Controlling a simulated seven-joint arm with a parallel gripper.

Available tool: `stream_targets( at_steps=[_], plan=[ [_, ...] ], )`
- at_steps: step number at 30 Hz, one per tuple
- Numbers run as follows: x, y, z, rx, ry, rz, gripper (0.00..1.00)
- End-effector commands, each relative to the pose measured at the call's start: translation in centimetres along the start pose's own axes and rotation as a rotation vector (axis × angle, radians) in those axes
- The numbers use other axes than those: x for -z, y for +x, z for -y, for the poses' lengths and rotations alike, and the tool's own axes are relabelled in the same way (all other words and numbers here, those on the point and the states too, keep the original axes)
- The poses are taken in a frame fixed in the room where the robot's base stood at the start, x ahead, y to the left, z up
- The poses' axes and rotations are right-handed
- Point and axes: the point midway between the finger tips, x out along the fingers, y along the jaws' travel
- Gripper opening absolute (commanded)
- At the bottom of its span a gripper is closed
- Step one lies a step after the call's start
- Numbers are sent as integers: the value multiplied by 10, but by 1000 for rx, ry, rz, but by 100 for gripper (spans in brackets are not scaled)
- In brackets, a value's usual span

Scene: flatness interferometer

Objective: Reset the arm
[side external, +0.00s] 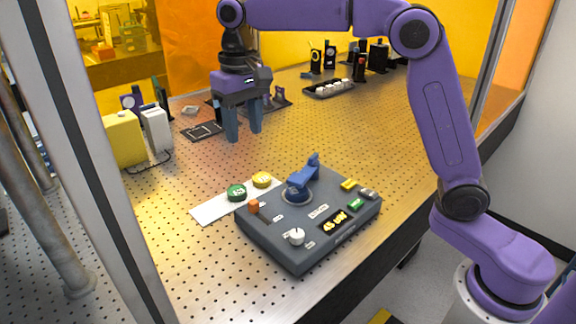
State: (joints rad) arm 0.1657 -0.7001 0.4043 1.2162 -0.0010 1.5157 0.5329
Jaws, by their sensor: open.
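My gripper (244,137) hangs above the perforated table, fingers pointing down, with a gap between them and nothing held. It is behind and left of a dark grey control box (322,247). The box carries a blue lever (304,171) on a round base, an orange knob (253,206), a white knob (296,237), yellow and green buttons, and a lit display (334,220). A green disc (237,192) and a yellow disc (262,180) rest on a white strip (209,211) beside the box. My gripper is apart from all of these.
A yellow block (123,139) and a white box (157,131) stand at the left. A black tray (328,90) and several dark optical mounts (378,54) stand at the back. A metal frame post (90,150) crosses the left foreground. The table's middle right is clear.

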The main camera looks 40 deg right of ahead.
Motion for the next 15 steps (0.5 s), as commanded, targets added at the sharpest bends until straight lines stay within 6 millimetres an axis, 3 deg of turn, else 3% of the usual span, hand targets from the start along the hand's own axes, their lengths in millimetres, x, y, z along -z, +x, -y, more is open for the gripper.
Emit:
stream_targets(
  at_steps=[5, 15],
  plan=[
    [-22, 4, 0, 1, -79, -1, 47],
    [-132, 33, -21, 8, -450, -8, 47]
  ],
)
